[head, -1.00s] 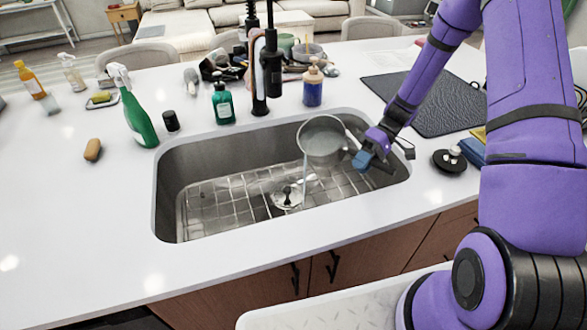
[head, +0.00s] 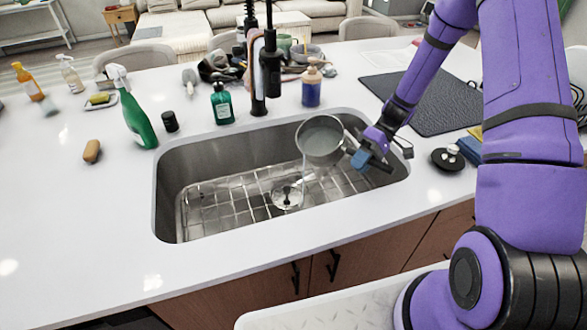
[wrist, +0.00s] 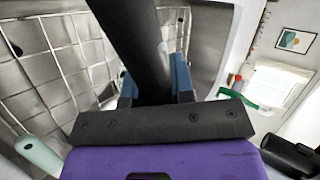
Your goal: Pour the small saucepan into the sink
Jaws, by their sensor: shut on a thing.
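The small saucepan (head: 320,141) is a grey metal pan over the right half of the sink (head: 205,157). It is tilted, its round opening facing the head camera, and greyish liquid shows inside. Its lower edge is above the wire rack on the sink floor. My gripper (head: 368,158) is at the pan's right side, shut on the handle. In the wrist view the dark handle (wrist: 143,50) runs up between the blue fingertips (wrist: 156,82). The pan's bowl cannot be made out clearly in the wrist view.
The black faucet (head: 268,65) stands behind the sink, left of the pan. A teal soap bottle (head: 222,104), a blue soap bottle (head: 311,88) and a green spray bottle (head: 137,112) line the counter. The left counter front is clear.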

